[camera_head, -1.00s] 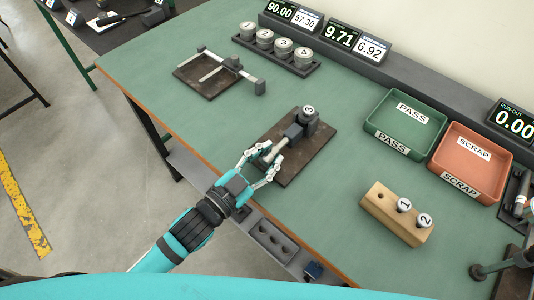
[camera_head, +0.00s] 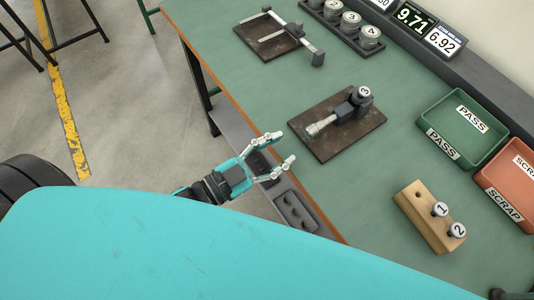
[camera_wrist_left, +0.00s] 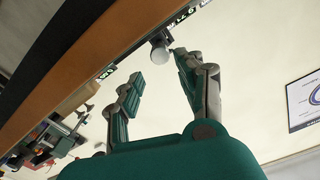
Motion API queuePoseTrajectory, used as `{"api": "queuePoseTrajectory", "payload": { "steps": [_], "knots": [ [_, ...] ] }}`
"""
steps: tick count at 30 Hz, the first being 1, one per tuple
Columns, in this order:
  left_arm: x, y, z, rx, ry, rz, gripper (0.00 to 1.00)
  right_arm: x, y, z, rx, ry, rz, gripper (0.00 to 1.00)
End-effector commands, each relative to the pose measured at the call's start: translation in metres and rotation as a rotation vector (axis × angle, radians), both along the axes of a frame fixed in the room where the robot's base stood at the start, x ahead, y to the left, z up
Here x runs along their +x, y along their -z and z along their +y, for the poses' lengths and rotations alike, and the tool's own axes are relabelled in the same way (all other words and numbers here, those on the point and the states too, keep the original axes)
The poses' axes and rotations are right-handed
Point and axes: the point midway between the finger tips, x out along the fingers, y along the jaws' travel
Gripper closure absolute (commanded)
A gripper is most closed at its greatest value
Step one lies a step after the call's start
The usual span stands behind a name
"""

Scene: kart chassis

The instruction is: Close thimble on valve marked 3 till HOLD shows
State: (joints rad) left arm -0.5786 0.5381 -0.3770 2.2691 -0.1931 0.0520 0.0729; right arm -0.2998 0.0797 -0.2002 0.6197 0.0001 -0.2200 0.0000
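The valve marked 3 (camera_head: 364,92) sits in a dark micrometer-like fixture on a brown base plate (camera_head: 350,140) on the green bench. The fixture's pale cylindrical thimble (camera_head: 321,126) points left, toward the bench's front edge. My left gripper (camera_head: 281,148) is open and empty, apart from the thimble, to its lower left near the bench edge. Its spread fingers also show in the left wrist view (camera_wrist_left: 158,76), with nothing between them. The displays reading 9.71 (camera_head: 413,18) and 6.92 (camera_head: 446,40) are at the back; no HOLD is legible. My right gripper is not in view.
Valves 1 (camera_head: 440,209) and 2 (camera_head: 457,230) stand in a wooden block (camera_head: 421,218). A green PASS tray (camera_head: 462,130) and an orange SCRAP tray (camera_head: 508,185) lie right. Another fixture (camera_head: 270,38) and a rack of valves (camera_head: 345,30) are behind. Bench around the thimble is clear.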

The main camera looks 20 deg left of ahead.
Motion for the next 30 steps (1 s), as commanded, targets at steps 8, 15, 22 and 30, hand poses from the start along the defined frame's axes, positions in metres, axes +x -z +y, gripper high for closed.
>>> {"api": "queuePoseTrajectory", "payload": {
  "steps": [8,15,22,30],
  "knots": [
    [-0.021,0.000,0.015,0.001,-0.001,0.000,0.62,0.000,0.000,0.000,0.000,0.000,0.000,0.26],
    [-0.022,0.000,0.016,0.001,0.000,-0.001,0.62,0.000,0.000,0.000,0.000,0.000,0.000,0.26],
    [-0.016,0.022,0.023,0.020,-0.025,0.034,0.62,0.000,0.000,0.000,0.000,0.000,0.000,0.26],
    [0.001,0.204,0.089,0.163,-0.233,0.360,0.62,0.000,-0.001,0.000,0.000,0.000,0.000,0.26]
  ]
}}
